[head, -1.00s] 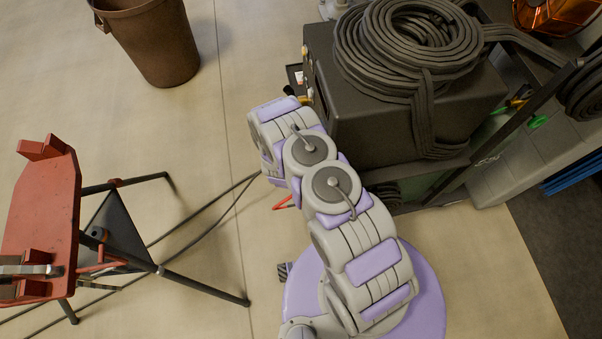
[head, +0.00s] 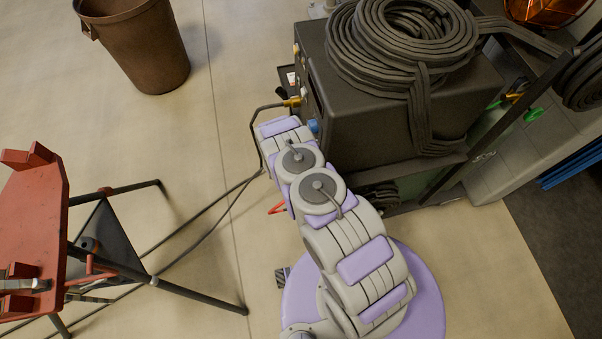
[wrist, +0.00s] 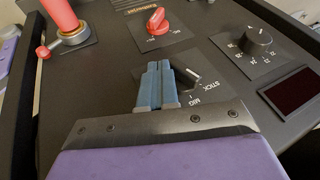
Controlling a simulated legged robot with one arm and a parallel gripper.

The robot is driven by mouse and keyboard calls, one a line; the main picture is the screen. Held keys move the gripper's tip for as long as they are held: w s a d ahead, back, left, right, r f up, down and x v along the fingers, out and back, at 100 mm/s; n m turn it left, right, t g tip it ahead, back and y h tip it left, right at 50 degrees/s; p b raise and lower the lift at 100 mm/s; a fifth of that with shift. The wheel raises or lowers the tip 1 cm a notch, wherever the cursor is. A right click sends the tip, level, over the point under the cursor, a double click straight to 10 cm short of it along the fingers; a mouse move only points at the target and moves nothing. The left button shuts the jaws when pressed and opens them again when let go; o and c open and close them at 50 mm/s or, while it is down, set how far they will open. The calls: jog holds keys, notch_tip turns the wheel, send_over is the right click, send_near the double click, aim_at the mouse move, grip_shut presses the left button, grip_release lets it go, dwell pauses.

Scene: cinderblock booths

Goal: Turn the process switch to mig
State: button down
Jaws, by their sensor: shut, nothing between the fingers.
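The process switch (wrist: 186,76) is a black knob with a white mark, on the dark panel in the wrist view. The labels STICK and MIG are printed to its right and below it. I cannot tell which label the mark points to. My gripper (wrist: 157,72) has blue fingers held together, with nothing between them. The fingers are just left of the knob and overlap its left part in the picture. I cannot tell whether they touch it. In the head view, a blue bit of my gripper (head: 313,127) shows beside the black welding machine (head: 400,130).
Also on the panel are a red knob (wrist: 156,21), a numbered black dial (wrist: 257,40), a dark red display (wrist: 293,97) and a red lever (wrist: 60,15). Coiled hose (head: 395,45) lies on the machine. A red table (head: 30,220) and a brown bin (head: 135,45) stand left.

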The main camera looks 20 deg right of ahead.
jog(key=shift+w+f+b, duration=0.35)
jog(key=shift+f+b, duration=0.35)
jog(key=shift+b, duration=0.2)
jog(key=shift+r, duration=0.2)
jog(key=shift+r+p, duration=0.35)
jog(key=shift+r, duration=0.3)
jog(key=shift+s, duration=0.1)
